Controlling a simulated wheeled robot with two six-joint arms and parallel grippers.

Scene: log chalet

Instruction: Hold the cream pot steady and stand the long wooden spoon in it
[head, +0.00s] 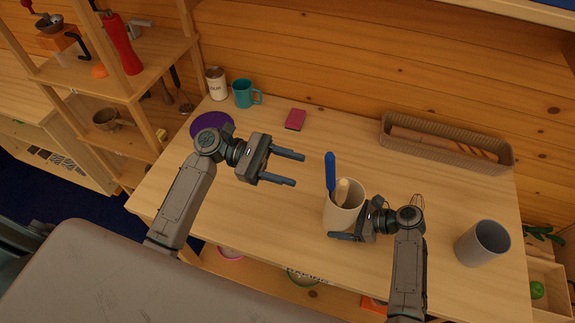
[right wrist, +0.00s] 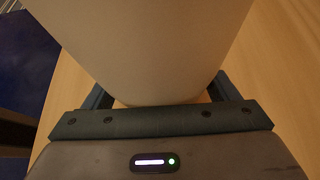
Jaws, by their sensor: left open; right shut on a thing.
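The cream pot (head: 341,214) stands on the wooden table (head: 300,135) in the head view. My right gripper (head: 345,220) is shut on its lower part. In the right wrist view the pot wall (right wrist: 150,50) fills the space between the fingers. A blue-handled utensil (head: 330,172) and a pale wooden piece (head: 342,190) stick up out of the pot. I cannot tell if the wooden piece is the long spoon, as its lower part is hidden. My left gripper (head: 298,169) is open and empty, left of the pot and apart from it.
A long basket (head: 395,133) holding a long brown item (head: 440,143) lies at the back right. A grey cup (head: 482,243) stands at the right. A teal mug (head: 245,93), a canister (head: 216,83), a purple dish (head: 205,122) and a red block (head: 295,119) are farther back.

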